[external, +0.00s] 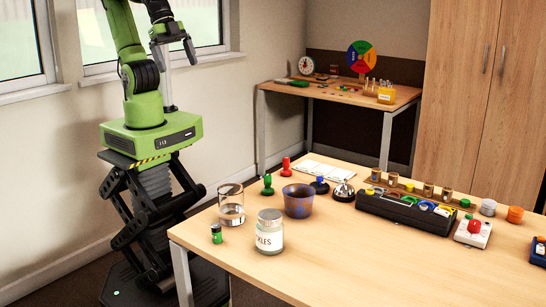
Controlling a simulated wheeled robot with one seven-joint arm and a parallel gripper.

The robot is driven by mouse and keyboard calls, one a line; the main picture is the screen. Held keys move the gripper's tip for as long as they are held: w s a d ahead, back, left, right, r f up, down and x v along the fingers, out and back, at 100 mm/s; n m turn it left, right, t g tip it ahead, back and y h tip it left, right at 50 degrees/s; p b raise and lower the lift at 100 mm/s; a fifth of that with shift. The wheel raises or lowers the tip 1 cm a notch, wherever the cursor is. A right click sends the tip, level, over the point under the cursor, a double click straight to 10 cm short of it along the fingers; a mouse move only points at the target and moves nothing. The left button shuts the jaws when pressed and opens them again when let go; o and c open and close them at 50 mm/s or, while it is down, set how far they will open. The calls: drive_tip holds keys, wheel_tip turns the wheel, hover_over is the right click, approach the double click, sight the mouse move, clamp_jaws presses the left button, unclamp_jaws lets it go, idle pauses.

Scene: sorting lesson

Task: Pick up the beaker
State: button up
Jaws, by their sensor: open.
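The beaker (231,212) is a clear glass vessel, with what looks like some clear liquid low in it. It stands upright near the left edge of the wooden table (380,262). My gripper (178,62) is open and empty, high up near the window at the upper left. It is well above the table and apart from the beaker. Nothing hides the beaker in the external view.
A labelled jar (269,238), a small green-capped bottle (216,236) and a blue-brown cup (298,203) stand close to the beaker. Green (267,187) and red (286,168) stamps are behind. A black organizer (405,208) lies right. The front middle is clear.

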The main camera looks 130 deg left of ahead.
drive_tip(key=w+d+f+m+g+y+b, duration=0.25)
drive_tip(key=w+f+m, duration=0.45)
drive_tip(key=w, duration=0.5)
drive_tip(key=m+t+y+b, duration=0.3)
drive_tip(key=m+y+b, duration=0.45)
drive_tip(key=m, duration=0.75)
approach(234, 207)
drive_tip(key=shift+y, duration=0.9)
drive_tip(key=s+d, duration=0.1)
drive_tip(key=s+d+f+p, duration=0.1)
drive_tip(key=s, duration=0.1)
drive_tip(key=s+d, duration=0.1)
drive_tip(key=s, duration=0.1)
drive_tip(key=shift+s+f+p, duration=0.1)
drive_tip(key=shift+f+p, duration=0.1)
drive_tip(key=shift+p, duration=0.1)
drive_tip(key=shift+a+f+t, duration=0.2)
drive_tip(key=shift+t, duration=0.15)
drive_tip(key=b+x, duration=0.4)
drive_tip(key=x, duration=1.1)
drive_tip(key=shift+f, duration=0.1)
drive_tip(key=shift+a, duration=0.1)
drive_tip(key=c, duration=1.1)
drive_tip(key=shift+r, duration=0.2)
drive_tip(key=shift+c, duration=0.2)
